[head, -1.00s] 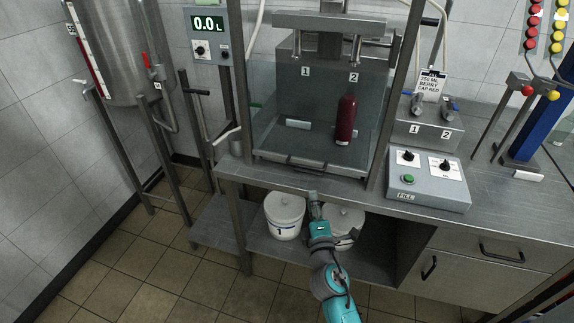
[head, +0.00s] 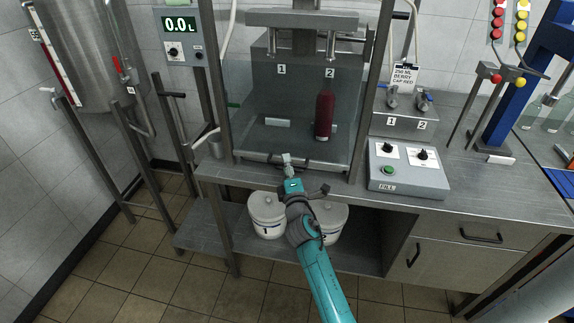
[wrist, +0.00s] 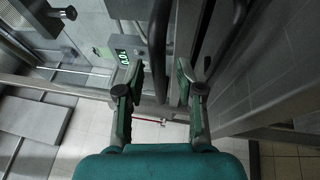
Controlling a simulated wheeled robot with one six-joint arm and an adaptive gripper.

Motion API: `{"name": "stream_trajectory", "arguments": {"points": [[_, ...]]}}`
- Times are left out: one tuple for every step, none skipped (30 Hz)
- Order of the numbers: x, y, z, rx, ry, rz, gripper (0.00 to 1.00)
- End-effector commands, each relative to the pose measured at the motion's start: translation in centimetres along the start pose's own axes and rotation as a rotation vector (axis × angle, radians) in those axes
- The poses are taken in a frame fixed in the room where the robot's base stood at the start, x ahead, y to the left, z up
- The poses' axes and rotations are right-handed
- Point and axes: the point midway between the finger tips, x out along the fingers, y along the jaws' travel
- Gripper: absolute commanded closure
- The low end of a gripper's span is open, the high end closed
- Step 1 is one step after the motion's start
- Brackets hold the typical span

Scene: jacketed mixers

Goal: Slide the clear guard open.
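The clear guard (head: 250,105) is down across the front of the filling station. Its dark handle (head: 262,157) runs along its lower edge, just above the bench's front edge. My gripper (head: 287,158) is at the middle of that handle. In the wrist view my gripper (wrist: 158,88) is open, its two fingers apart. The handle bar (wrist: 157,45) shows between and beyond the fingertips, and I cannot tell whether they touch it. A dark red bottle (head: 325,112) stands upright behind the guard, under nozzle 2.
The fill control box (head: 408,183) sits on the bench to the right. A valve block (head: 405,122) stands behind it. Two white lidded buckets (head: 267,215) are on the shelf under the bench. A steel tank (head: 85,50) and frame stand at the left.

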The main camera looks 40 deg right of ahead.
Motion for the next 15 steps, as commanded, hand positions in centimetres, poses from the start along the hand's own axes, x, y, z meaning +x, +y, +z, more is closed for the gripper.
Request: {"name": "stream_trajectory", "arguments": {"points": [[0.2,-0.01,0.01,0.0,0.0,0.0,0.63],[0.26,-0.01,0.01,0.0,0.0,0.0,0.63],[0.31,-0.02,0.0,0.0,0.0,0.0,0.63],[0.33,-0.02,0.0,0.0,0.0,0.0,0.63],[0.33,-0.02,0.0,0.0,0.0,0.0,0.63],[0.33,-0.02,0.0,0.0,0.0,0.0,0.63],[0.33,-0.02,0.0,0.0,0.0,0.0,0.63],[0.32,-0.02,0.0,0.0,0.0,0.0,0.63],[0.32,-0.01,0.0,0.0,0.0,0.0,0.63],[0.31,-0.01,-0.01,0.0,0.0,0.0,0.63],[0.31,-0.01,-0.01,0.0,0.0,0.0,0.71],[0.31,-0.01,0.0,0.0,0.0,0.0,0.8],[0.31,-0.01,-0.01,0.0,0.0,0.0,0.88],[0.31,-0.01,-0.01,0.0,0.0,0.0,0.95],[0.31,-0.01,-0.01,0.0,0.0,0.0,1.0]]}}
